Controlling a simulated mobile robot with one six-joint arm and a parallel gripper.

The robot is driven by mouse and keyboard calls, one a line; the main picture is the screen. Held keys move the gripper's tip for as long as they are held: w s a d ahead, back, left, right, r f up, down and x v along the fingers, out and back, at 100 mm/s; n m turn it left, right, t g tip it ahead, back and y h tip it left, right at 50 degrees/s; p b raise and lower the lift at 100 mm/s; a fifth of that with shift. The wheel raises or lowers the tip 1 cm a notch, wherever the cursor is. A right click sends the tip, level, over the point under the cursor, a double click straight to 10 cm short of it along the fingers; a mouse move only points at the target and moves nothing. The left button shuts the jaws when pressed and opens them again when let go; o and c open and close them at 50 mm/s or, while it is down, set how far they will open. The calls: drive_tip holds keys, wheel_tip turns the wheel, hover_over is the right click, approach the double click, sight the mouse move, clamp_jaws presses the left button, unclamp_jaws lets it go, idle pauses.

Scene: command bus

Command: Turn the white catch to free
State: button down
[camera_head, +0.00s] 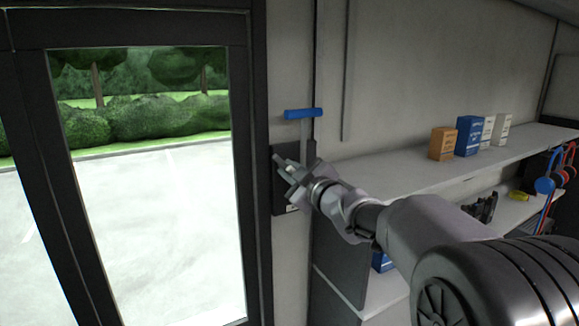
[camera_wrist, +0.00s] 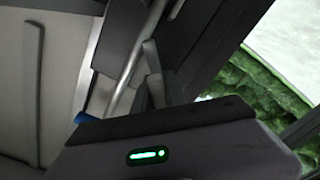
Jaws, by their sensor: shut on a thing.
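My gripper (camera_head: 283,164) is at the upper part of a dark plate (camera_head: 279,203) on the wall strip just right of the door. Its fingers are shut on what appears to be the white catch, which they hide, so its turn position cannot be told. In the wrist view a grey finger (camera_wrist: 153,78) stands against the dark plate. A blue-gripped lever (camera_head: 303,113) on a grey stem is just above my gripper, apart from it; a bit of blue (camera_wrist: 84,117) shows in the wrist view.
The glazed door (camera_head: 150,200) with its dark frame is close on the left. A shelf (camera_head: 400,170) on the right holds an orange box (camera_head: 442,144), a blue box (camera_head: 468,136) and white boxes (camera_head: 502,128). Red and blue headsets (camera_head: 547,184) hang at the far right.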

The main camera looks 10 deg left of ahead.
drive_tip(key=m+p, duration=0.1)
drive_tip(key=m, duration=0.3)
drive_tip(key=shift+m+p, duration=0.85)
drive_tip(key=shift+m, duration=1.35)
drive_tip(key=c, duration=1.4)
unclamp_jaws()
drive_tip(key=b+v, duration=0.2)
drive_tip(key=v, duration=1.5)
drive_tip(key=shift+s+d+b, duration=0.2)
drive_tip(key=shift+b, duration=0.1)
